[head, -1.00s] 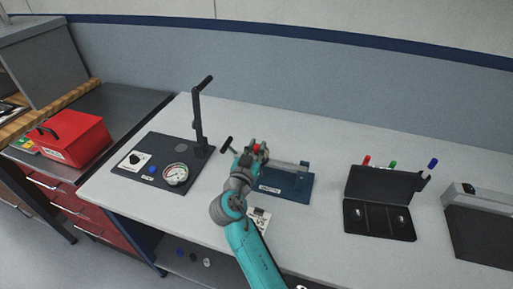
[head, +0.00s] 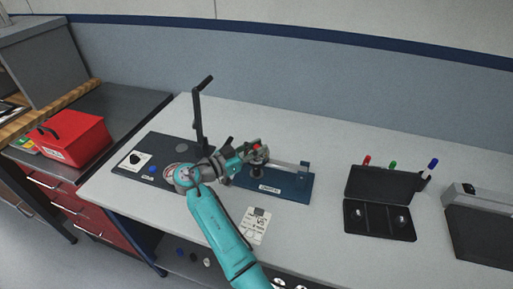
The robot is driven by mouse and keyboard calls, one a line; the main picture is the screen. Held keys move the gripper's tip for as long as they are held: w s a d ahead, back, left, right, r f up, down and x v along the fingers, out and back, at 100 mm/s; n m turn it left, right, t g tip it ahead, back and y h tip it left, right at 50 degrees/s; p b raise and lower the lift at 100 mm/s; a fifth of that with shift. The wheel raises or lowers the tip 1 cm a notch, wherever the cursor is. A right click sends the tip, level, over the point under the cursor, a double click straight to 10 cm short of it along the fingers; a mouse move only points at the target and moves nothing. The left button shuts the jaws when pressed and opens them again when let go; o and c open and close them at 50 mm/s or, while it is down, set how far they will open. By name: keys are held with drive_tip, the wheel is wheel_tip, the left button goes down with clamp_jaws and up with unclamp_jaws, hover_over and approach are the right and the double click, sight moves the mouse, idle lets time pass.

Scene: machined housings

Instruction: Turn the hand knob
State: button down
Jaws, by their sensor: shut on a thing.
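A blue fixture (head: 300,188) stands mid-bench, with a grey bar along its top and an upright at its right end. My gripper (head: 259,152) is at the fixture's left end, reached from the left. It is shut on a dark part there that I take for the hand knob (head: 258,163); the fingers largely hide it. A small red part (head: 257,147) shows between or just behind the fingers. How far the knob is turned cannot be made out.
A dark board (head: 126,167) with a tall black lever (head: 199,118) stands left, partly behind my arm. A white instrument (head: 255,226) lies in front of the fixture. An open black case (head: 380,229) stands right. Bench behind the fixture is clear.

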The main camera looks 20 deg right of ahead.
idle(0.4)
drive_tip(key=c, duration=1)
unclamp_jaws()
drive_tip(key=v, duration=1.2)
drive_tip(key=shift+w, duration=0.15)
